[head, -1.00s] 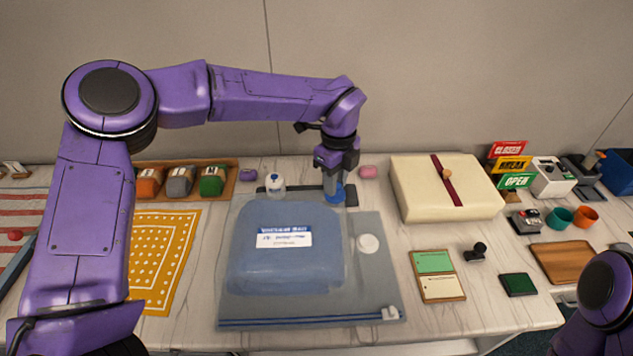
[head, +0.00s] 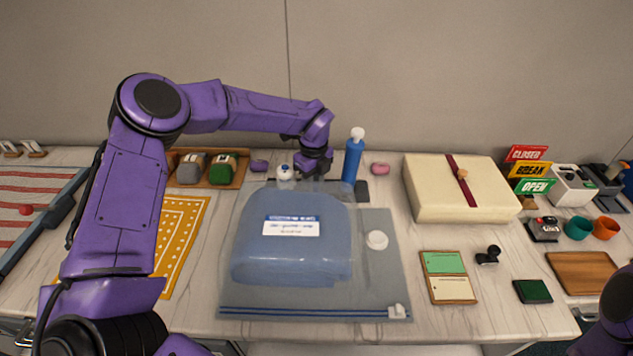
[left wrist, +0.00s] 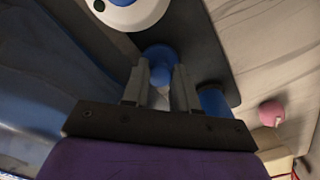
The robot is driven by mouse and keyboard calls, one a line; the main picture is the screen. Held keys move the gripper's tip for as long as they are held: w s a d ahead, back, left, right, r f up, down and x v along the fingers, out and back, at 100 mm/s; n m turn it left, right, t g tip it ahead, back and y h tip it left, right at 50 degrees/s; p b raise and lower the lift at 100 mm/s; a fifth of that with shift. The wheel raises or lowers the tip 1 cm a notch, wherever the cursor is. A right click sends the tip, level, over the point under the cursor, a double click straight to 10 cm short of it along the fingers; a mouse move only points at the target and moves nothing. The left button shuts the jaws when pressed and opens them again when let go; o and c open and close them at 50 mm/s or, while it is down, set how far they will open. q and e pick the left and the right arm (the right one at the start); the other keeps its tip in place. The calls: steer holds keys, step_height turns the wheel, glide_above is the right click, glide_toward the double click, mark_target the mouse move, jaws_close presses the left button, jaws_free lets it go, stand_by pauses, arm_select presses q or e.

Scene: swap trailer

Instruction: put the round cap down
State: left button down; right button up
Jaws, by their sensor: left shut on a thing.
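My left gripper (head: 313,176) is at the back of the table, between a white bottle (head: 285,174) and a blue bottle with a white top (head: 353,158). In the left wrist view the gripper (left wrist: 159,80) is shut on a small blue round piece, which I take as the round cap (left wrist: 160,55). The cap is over or close to a dark grey strip (left wrist: 215,50); I cannot tell whether it touches. The arm hides the cap in the head view. My right gripper is out of view.
A blue-grey bag with a label (head: 292,255) lies on a grey mat (head: 385,290), just in front of the gripper. A pink piece (head: 380,169) and a cream box (head: 435,185) are to the right.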

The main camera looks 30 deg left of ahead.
arm_select(q)
steer(key=c, duration=1.2)
jaws_free()
steer(key=w, duration=0.1)
steer(key=w+f, duration=0.2)
steer(key=shift+w+a, duration=0.25)
steer(key=shift+a, duration=0.15)
steer(key=o, duration=0.3)
steer(key=shift+w, duration=0.25)
steer(key=shift+o, duration=0.2)
steer(key=shift+d+r, duration=0.15)
steer(key=shift+d, duration=0.05)
steer(key=shift+s+r, duration=0.6)
steer(key=shift+s, duration=0.1)
steer(key=r, duration=0.4)
steer(key=shift+w+a+r+b, duration=0.1)
steer(key=shift+w+r+b, duration=0.1)
steer(key=shift+w+b, duration=0.2)
step_height(320, 180, up, 7)
steer(key=shift+s+b, duration=0.15)
steer(key=shift+b, duration=0.2)
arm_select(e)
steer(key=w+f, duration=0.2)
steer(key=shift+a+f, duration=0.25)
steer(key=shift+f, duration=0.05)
arm_select(q)
steer(key=shift+s+r, duration=0.1)
